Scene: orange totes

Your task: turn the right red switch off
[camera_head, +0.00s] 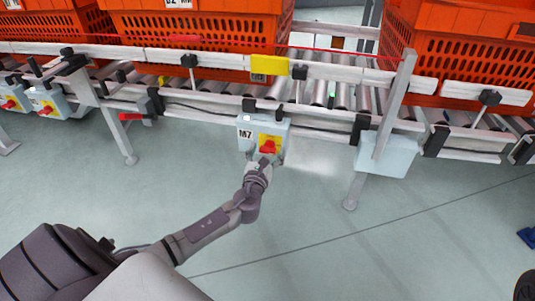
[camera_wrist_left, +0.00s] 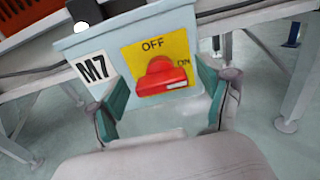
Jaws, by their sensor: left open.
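A pale blue switch box labelled M7 (camera_head: 245,133) hangs from the conveyor's front rail. On its yellow plate is a red rotary switch (camera_head: 267,147), large in the left wrist view (camera_wrist_left: 160,78). The plate reads OFF at the top and ON at the right. The knob's white mark (camera_wrist_left: 177,85) lies toward the ON side. My left gripper (camera_head: 267,158) is in front of the box. Its teal-padded fingers stand apart, one on each side of the knob, with visible gaps to it. My right gripper is not in view.
Two similar boxes with red switches, one at the far left (camera_head: 10,103) and one beside it (camera_head: 47,106), hang on the rail. A plain grey-blue box (camera_head: 388,158) hangs to the right. Orange totes (camera_head: 200,35) stand on the conveyor. The floor in front is clear.

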